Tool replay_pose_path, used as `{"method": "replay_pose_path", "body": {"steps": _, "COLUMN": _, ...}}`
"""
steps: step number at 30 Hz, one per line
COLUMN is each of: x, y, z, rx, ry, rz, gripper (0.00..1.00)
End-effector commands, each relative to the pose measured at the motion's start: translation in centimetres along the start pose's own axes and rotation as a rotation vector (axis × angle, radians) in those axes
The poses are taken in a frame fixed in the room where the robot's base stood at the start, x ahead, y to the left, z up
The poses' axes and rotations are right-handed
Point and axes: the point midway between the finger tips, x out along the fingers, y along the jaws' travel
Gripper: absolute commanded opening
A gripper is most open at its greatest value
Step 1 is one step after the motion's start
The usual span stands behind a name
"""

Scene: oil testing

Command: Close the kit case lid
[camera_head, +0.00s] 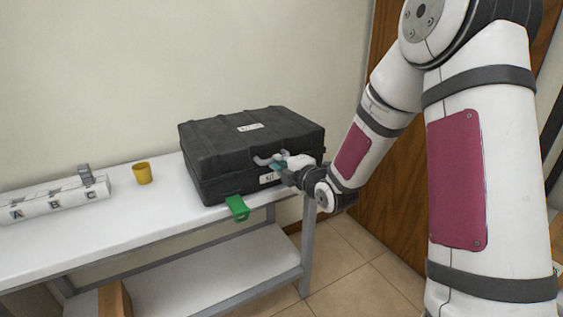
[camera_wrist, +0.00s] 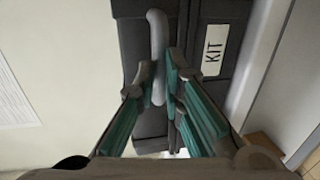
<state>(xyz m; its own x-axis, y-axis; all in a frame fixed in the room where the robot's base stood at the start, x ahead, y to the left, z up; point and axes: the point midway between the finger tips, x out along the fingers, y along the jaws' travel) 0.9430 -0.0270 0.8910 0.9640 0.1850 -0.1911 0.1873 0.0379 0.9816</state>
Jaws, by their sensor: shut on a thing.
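The black kit case (camera_head: 205,187) stands on the right end of the white table. Its ribbed lid (camera_head: 225,140) lies down over the base; I cannot tell if a thin gap is left at the seam. My gripper (camera_head: 283,167) is at the case's front and shut on the grey lid handle (camera_head: 266,159). In the wrist view the teal-padded fingers (camera_wrist: 160,85) lie on both sides of the handle (camera_wrist: 158,45), beside the white KIT label (camera_wrist: 214,50). My gripper hides part of the case front in the head view.
A green piece (camera_head: 237,208) sticks out at the table's front edge below the case. A yellow cup (camera_head: 142,174) and a white rack marked A, B, C (camera_head: 60,203) stand to the left on the white table (camera_head: 150,220). A wooden door (camera_head: 390,225) is behind my arm.

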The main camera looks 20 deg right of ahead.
Motion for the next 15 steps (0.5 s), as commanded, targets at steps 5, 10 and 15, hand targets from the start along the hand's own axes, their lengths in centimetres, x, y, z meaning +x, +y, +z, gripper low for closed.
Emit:
{"method": "replay_pose_path", "body": {"steps": 5, "x": 0.63, "y": -1.90, "z": -0.35, "rx": 0.008, "ry": 0.007, "rz": -0.044, "gripper": 0.33}}
{"method": "replay_pose_path", "body": {"steps": 10, "x": 0.39, "y": -2.03, "z": -0.28, "rx": 0.010, "ry": 0.006, "rz": -0.049, "gripper": 0.33}}
{"method": "replay_pose_path", "body": {"steps": 15, "x": 0.24, "y": -2.13, "z": -0.20, "rx": 0.011, "ry": 0.005, "rz": -0.052, "gripper": 0.33}}
